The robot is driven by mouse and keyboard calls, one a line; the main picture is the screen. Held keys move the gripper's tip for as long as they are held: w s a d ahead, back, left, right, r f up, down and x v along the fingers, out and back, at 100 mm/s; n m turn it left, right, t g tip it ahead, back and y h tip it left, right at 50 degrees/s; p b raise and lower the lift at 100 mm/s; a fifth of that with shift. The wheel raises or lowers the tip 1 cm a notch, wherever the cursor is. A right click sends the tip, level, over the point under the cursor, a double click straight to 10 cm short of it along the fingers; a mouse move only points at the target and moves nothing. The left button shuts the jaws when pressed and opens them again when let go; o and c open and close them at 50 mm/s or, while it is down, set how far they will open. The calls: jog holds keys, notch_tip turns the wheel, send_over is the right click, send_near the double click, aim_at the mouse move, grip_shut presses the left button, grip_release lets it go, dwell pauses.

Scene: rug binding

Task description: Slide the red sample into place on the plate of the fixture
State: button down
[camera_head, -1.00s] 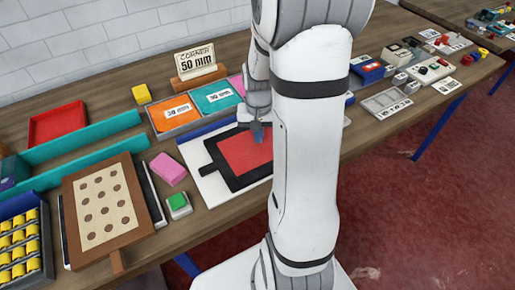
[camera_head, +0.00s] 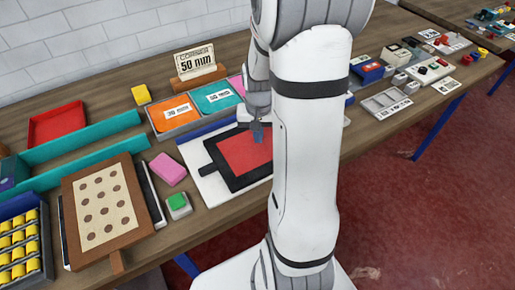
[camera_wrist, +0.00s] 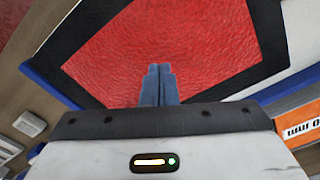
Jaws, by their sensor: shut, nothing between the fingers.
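The red sample (camera_head: 240,152) lies inside a black frame (camera_head: 211,158) with a handle at its left, on the white plate (camera_head: 206,189) of the fixture. A blue strip (camera_head: 205,132) runs along the plate's far edge. My gripper (camera_head: 257,132) is shut and empty, fingers pointing down over the sample's far right part. In the wrist view the shut fingertips (camera_wrist: 158,72) stand against the red surface (camera_wrist: 190,40); whether they touch it I cannot tell. My arm hides the right end of the sample, frame and plate.
A tray with orange (camera_head: 173,113) and teal (camera_head: 216,96) cards stands behind the fixture, with a "CORNER 50 mm" sign (camera_head: 195,60) beyond. A pink block (camera_head: 168,169), a green-topped block (camera_head: 178,203) and a dotted board (camera_head: 105,205) lie at left.

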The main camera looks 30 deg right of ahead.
aim_at(250, 134)
jog(key=shift+f+b, duration=0.75)
jog(key=shift+f, duration=0.1)
dwell(0.4)
jog(key=shift+w+r, duration=0.1)
jog(key=shift+w, duration=0.05)
jog(key=shift+w, duration=0.25)
jog(key=shift+w, duration=0.35)
jog(key=shift+w+a, duration=0.1)
jog(key=shift+w, duration=1.65)
